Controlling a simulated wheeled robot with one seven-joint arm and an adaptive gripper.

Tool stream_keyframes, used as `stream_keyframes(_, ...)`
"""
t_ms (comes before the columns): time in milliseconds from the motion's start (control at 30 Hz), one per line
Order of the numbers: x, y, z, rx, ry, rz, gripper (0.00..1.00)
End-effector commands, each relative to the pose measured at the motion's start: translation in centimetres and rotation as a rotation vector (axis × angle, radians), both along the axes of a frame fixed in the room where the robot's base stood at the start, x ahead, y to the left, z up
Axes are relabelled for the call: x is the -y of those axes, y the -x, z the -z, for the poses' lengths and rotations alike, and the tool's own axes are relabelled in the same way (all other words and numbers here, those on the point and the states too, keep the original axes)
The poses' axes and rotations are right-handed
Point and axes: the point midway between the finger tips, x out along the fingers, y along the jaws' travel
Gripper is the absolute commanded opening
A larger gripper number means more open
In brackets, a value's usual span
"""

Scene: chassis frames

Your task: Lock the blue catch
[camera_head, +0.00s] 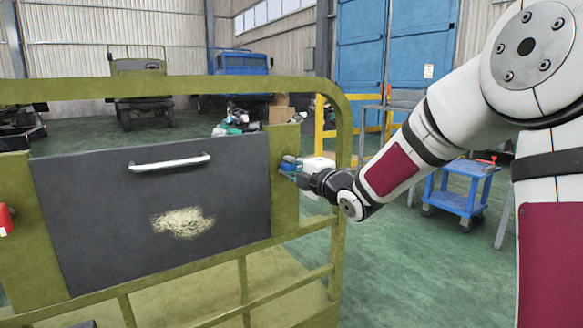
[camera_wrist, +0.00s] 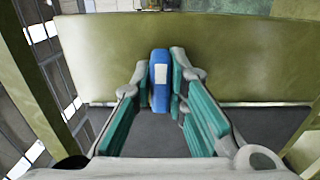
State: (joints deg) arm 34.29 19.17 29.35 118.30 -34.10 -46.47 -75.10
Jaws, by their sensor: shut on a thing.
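The blue catch (camera_wrist: 159,90) shows in the wrist view between my fingertips, against an olive-green post (camera_wrist: 230,60). In the head view the catch (camera_head: 290,163) is a small blue piece at the right post of the frame, partly hidden by my gripper (camera_head: 298,172). My gripper (camera_wrist: 161,88) is shut on the catch, with a teal-padded finger on each side of it. The dark grey panel (camera_head: 110,205) with a silver handle (camera_head: 169,163) stands beside the post. A red catch (camera_head: 5,218) shows at the left edge.
The olive-green tube frame (camera_head: 337,130) surrounds the panel. A blue cart (camera_head: 459,189) and a yellow railing (camera_head: 320,125) stand behind my arm. Vehicles and blue doors (camera_head: 390,50) are farther back. Green floor is open at the right.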

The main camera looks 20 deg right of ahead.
Motion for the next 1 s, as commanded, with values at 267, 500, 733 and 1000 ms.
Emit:
stream_keyframes(267, -0.07, 0.02, 0.11, -0.019, -0.051, -0.001, 0.0)
stream_keyframes(500, -0.07, 0.03, 0.11, -0.067, -0.198, -0.001, 0.0)
stream_keyframes(733, -0.08, 0.02, 0.13, -0.134, -0.4, -0.001, 0.0)
stream_keyframes(1000, -0.06, 0.02, 0.11, -0.215, -0.645, -0.001, 0.0)
